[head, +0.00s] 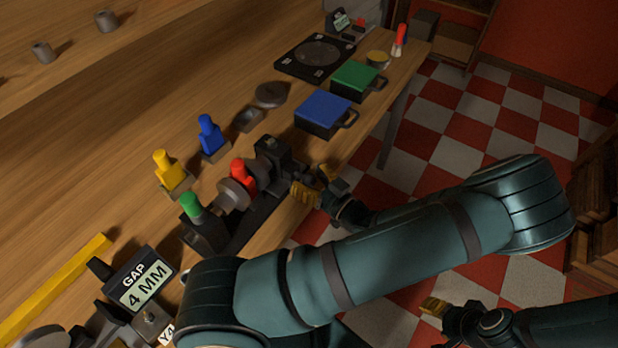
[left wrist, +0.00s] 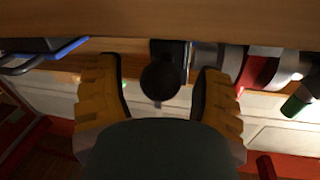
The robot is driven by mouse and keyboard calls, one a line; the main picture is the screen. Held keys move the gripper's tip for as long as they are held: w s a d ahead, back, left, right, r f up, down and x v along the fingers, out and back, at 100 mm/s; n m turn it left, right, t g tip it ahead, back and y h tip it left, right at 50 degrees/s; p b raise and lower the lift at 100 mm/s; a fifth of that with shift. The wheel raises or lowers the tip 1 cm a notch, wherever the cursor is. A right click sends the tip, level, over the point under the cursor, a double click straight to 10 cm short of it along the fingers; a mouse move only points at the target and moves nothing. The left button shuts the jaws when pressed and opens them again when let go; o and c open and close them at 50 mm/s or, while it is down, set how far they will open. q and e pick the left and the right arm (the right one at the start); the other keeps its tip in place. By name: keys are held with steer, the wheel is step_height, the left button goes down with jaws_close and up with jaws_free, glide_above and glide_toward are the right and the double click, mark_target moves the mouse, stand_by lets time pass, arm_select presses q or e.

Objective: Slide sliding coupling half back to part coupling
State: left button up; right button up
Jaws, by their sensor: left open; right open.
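The coupling (head: 236,192) shows as grey discs around a red-handled piece (head: 243,172) on a black rail fixture at the table's front edge. I cannot tell which disc is the sliding half. The fixture has a black end block (head: 270,155) and a green-handled block (head: 203,228). My left gripper (head: 316,184) is open beside the end block, off the table edge. In the left wrist view a dark round knob (left wrist: 161,78) lies between its open yellow fingers (left wrist: 159,92); contact cannot be told. My right gripper (head: 433,307) is open, low over the floor, away from the fixture.
A display (head: 145,283) reads GAP 4 MM. Yellow-handled (head: 172,175) and blue-handled (head: 211,138) blocks stand behind the fixture. Blue (head: 323,113) and green (head: 356,80) boxes are further along. My left arm crosses the foreground over the checkered floor.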

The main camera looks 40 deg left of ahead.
arm_select(q)
jaws_close()
steer(key=shift+w+a, duration=0.2)
steer(key=shift+w, duration=1.75)
jaws_free()
steer(key=shift+w, duration=0.1)
steer(key=shift+d, duration=0.15)
steer(key=s+d, duration=0.1)
steer(key=d, duration=1)
steer(key=shift+d, duration=0.35)
